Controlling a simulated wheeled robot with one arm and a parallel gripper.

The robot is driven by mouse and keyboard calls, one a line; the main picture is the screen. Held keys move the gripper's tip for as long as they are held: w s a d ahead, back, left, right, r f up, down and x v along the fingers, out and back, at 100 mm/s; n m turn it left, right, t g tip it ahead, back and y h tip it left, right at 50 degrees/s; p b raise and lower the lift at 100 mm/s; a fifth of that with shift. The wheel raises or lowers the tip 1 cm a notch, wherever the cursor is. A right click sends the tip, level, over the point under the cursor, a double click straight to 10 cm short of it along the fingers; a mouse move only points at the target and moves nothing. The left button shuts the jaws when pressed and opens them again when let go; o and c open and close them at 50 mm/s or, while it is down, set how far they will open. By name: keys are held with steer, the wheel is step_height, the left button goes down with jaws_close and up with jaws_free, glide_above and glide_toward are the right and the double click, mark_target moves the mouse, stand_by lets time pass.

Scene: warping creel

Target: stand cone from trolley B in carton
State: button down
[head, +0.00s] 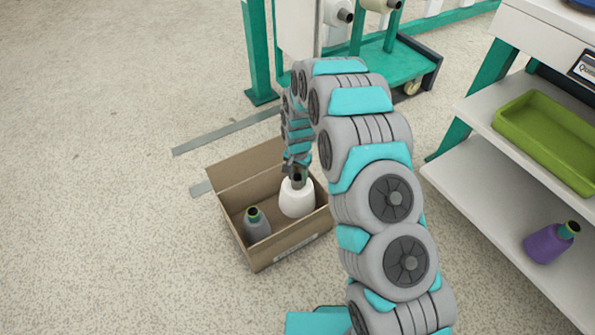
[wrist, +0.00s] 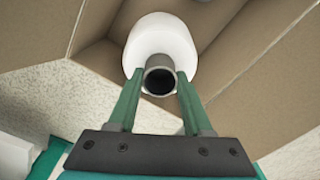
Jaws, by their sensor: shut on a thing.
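A white cone (head: 297,199) with a dark tube top is inside the open cardboard carton (head: 262,262), toward its right side. It looks upright. My gripper (head: 297,170) reaches down from above and is shut on the tube top of this cone. In the wrist view the fingers (wrist: 160,88) sit on both sides of the dark tube, with the white cone (wrist: 160,42) beyond it between the carton walls (wrist: 250,70). Whether the cone's base touches the carton floor cannot be told. A grey cone (head: 256,225) with a green-rimmed top stands in the carton's left part.
A teal trolley (head: 385,62) with cones on posts stands behind the carton. At the right, a white shelf unit (head: 470,190) holds a green tray (head: 548,130) and a purple cone (head: 548,243). The floor left of the carton is clear.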

mark_target(297, 187)
steer(key=shift+f+b, duration=0.6)
steer(key=shift+f, duration=2.6)
jaws_free()
step_height(297, 187, up, 16)
steer(key=shift+f+p, duration=0.1)
steer(key=shift+p, duration=0.8)
